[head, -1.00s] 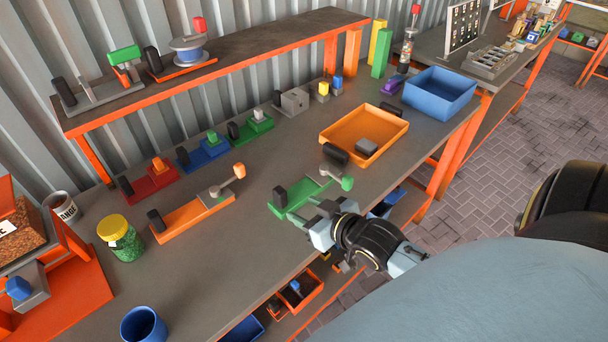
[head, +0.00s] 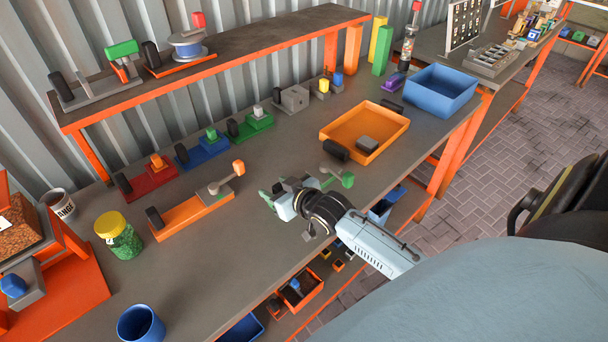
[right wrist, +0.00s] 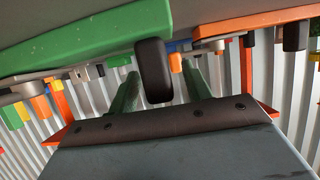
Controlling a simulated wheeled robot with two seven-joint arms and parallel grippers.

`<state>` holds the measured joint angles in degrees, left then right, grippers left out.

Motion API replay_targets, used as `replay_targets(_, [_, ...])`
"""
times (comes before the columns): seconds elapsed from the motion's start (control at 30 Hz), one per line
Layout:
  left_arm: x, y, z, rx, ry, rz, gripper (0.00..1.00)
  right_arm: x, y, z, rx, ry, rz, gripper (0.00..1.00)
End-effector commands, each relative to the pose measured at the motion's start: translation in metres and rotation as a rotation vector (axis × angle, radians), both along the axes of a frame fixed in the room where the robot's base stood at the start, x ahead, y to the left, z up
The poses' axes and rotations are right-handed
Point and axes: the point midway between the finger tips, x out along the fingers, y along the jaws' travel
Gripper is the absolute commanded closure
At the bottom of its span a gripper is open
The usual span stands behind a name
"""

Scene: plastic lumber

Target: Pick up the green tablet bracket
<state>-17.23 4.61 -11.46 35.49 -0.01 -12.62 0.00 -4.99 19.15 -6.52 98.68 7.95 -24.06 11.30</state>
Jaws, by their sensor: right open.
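The green tablet bracket is mostly hidden behind my right gripper in the head view; its green knob (head: 347,180) on a grey arm shows to the right of the gripper. My right gripper (head: 272,194) is low over the bracket at the table's front part. In the right wrist view the bracket's green plate (right wrist: 85,42) is at the top, and its black upright grip (right wrist: 153,72) stands between the two green fingers of my open gripper (right wrist: 160,82). Gaps show on both sides of the black grip. My left gripper is not in view.
An orange bracket (head: 190,217) lies to the left. Red (head: 150,182), blue (head: 203,153) and another green bracket (head: 250,128) stand behind. An orange tray (head: 345,125) is at the back right, with a blue bin (head: 440,90) beyond. A green-filled jar (head: 119,237) stands left.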

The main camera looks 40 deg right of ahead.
Motion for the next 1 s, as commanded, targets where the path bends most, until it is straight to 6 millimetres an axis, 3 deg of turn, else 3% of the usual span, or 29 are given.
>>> replay_targets(0.33, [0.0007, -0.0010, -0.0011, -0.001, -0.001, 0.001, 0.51, 0.0081, 0.0010, -0.0034, 0.000, 0.000, 0.000, 0.51])
replay_targets(0.7, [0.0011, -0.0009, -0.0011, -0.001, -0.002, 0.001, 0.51, 0.0078, 0.0009, -0.0034, 0.000, 0.000, 0.000, 0.99])
replay_targets(1.0, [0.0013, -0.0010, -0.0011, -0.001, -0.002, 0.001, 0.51, 0.0085, 0.0006, -0.0015, -0.002, -0.004, 0.001, 1.00])
